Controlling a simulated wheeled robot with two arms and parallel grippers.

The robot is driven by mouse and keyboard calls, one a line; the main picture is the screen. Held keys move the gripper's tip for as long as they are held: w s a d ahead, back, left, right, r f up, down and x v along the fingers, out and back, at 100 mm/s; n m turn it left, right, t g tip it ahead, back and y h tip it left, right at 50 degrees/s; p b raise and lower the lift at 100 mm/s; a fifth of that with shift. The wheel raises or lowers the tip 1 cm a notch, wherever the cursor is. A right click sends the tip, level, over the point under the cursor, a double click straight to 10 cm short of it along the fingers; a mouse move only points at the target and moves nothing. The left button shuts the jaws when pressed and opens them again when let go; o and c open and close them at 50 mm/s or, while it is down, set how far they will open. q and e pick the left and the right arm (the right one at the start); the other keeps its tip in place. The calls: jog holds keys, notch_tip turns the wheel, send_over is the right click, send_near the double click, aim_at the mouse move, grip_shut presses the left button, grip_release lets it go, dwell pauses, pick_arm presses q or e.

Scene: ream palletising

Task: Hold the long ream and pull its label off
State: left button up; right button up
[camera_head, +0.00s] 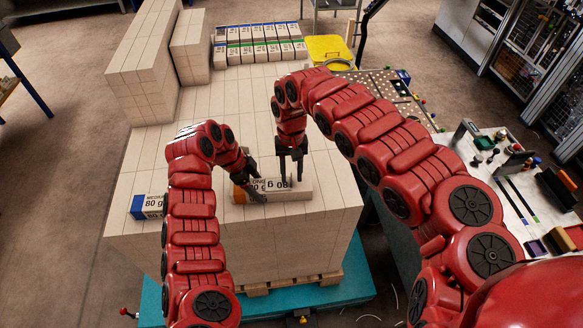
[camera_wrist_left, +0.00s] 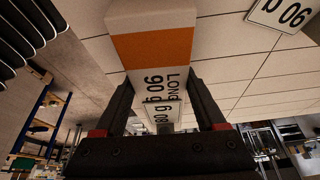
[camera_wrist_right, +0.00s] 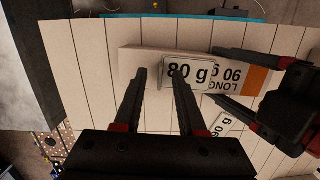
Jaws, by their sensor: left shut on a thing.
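The long ream (camera_head: 305,190) lies on the stack top, white with an orange band and "LONG 90 g" print; it also shows in the left wrist view (camera_wrist_left: 150,48). A white "80 g" label (camera_wrist_right: 190,72) sits over part of its print. My left gripper (camera_head: 258,183) is shut on the ream near the orange end, one finger on each side. My right gripper (camera_wrist_right: 160,72) is open above the ream, its fingertips apart at the label's free-looking edge. One right finger hides part of the label. Whether the fingers touch it, I cannot tell.
A white "90 g" plate (camera_wrist_right: 222,125) lies on the stack beside the ream. A blue-ended medium ream (camera_head: 150,207) is at the left edge. Taller stacks (camera_head: 145,65) and rows of small reams (camera_head: 260,45) stand behind. A cluttered bench (camera_head: 500,170) is at right.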

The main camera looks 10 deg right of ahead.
jog(key=shift+c, duration=0.3)
grip_shut()
jog(key=shift+r, duration=0.1)
dwell(1.6)
jog(key=shift+r, duration=2.15)
jog(key=shift+r, duration=0.1)
jog(key=shift+r, duration=1.4)
